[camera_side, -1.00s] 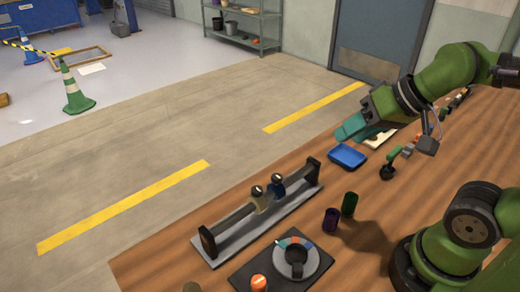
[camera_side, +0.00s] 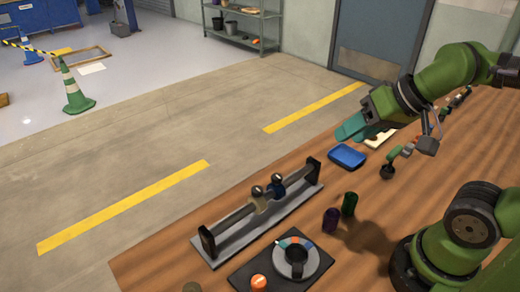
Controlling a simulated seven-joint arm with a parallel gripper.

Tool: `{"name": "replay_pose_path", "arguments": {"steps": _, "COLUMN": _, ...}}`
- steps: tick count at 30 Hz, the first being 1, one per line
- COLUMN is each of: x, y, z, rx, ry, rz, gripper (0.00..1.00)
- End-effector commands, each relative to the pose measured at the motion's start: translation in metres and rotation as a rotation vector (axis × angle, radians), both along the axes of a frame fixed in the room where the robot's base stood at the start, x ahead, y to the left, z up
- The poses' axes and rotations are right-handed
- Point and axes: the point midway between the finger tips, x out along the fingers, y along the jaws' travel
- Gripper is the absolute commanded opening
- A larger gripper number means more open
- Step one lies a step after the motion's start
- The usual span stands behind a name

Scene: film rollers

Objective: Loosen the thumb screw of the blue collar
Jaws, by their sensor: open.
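The blue collar (camera_side: 278,186) sits on a horizontal bar (camera_side: 230,218) held between two dark end posts on a grey base. A rounded metal knob, which looks like its thumb screw (camera_side: 277,177), stands on top of it. My gripper (camera_side: 347,132) has teal fingers and is open, raised behind and to the right of the bar. It is well apart from the blue collar. The gap between the fingers is hard to see from this side.
A blue tray (camera_side: 347,156) lies below my gripper. A dark mat (camera_side: 250,268) with a round grey fixture (camera_side: 309,268) and an orange knob (camera_side: 258,282) is in front.

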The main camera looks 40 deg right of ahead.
Motion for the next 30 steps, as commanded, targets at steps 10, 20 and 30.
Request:
{"name": "replay_pose_path", "arguments": {"steps": 10, "x": 0.018, "y": 0.009, "z": -0.009, "rx": -0.029, "ry": 0.081, "rz": 0.04, "gripper": 0.53}}
{"name": "replay_pose_path", "arguments": {"steps": 20, "x": 0.099, "y": 0.057, "z": 0.003, "rx": -0.08, "ry": 0.447, "rz": -0.034, "gripper": 0.53}}
{"name": "replay_pose_path", "arguments": {"steps": 30, "x": 0.128, "y": 0.078, "z": 0.034, "rx": -0.047, "ry": 0.637, "rz": -0.38, "gripper": 0.53}}
